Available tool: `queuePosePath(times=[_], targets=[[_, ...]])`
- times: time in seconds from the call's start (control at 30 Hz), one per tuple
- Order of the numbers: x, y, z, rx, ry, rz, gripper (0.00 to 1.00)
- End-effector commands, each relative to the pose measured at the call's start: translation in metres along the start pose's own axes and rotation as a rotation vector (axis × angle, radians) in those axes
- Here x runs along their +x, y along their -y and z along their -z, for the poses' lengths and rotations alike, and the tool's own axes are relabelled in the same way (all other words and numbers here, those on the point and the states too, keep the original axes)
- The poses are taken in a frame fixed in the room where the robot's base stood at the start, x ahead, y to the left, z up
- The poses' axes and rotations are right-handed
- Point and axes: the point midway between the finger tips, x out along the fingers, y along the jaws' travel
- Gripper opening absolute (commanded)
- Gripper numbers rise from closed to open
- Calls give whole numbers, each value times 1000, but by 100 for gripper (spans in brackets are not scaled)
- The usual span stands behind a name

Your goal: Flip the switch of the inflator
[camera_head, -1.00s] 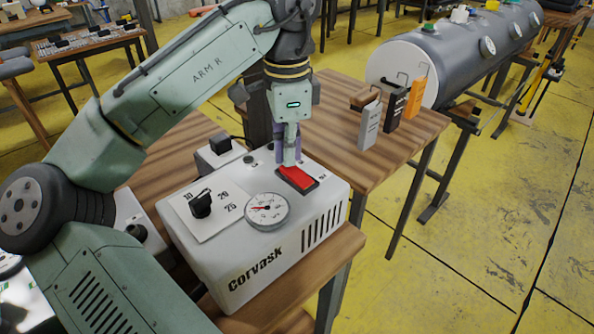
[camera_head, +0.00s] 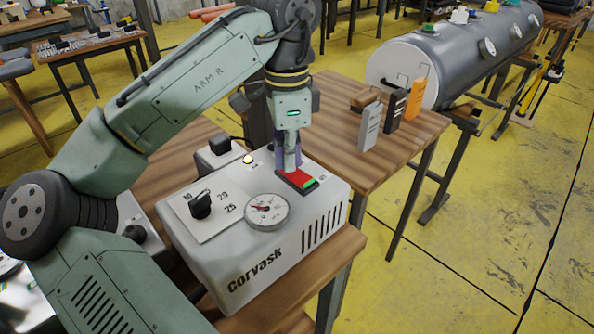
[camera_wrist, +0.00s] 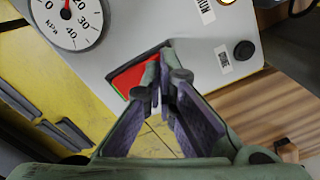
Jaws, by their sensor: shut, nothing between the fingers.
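The inflator (camera_head: 255,225) is a white box marked "Corvask" on a wooden table, with a dial knob (camera_head: 201,205) and a round gauge (camera_head: 267,211) on top. Its red rocker switch (camera_head: 299,179) sits in a black frame near the far right of the top and shows a green strip at one end. The switch also shows in the wrist view (camera_wrist: 128,80), partly hidden by a finger. My gripper (camera_head: 291,170) is shut and empty, pointing down with its fingertips at the switch, seemingly touching it. A small lamp (camera_head: 248,159) on the inflator glows yellow.
Grey, black and orange upright items (camera_head: 369,127) stand on the table (camera_head: 410,150) behind the inflator. A large grey cylinder (camera_head: 450,50) lies on a stand farther back. Yellow floor is open at the right.

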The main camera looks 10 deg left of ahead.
Motion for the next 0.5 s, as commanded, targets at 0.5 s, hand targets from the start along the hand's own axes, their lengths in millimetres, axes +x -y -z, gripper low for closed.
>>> queuePosePath(times=[0.5], targets=[[-34, 0, 0, 1, 0, -1, 0]])
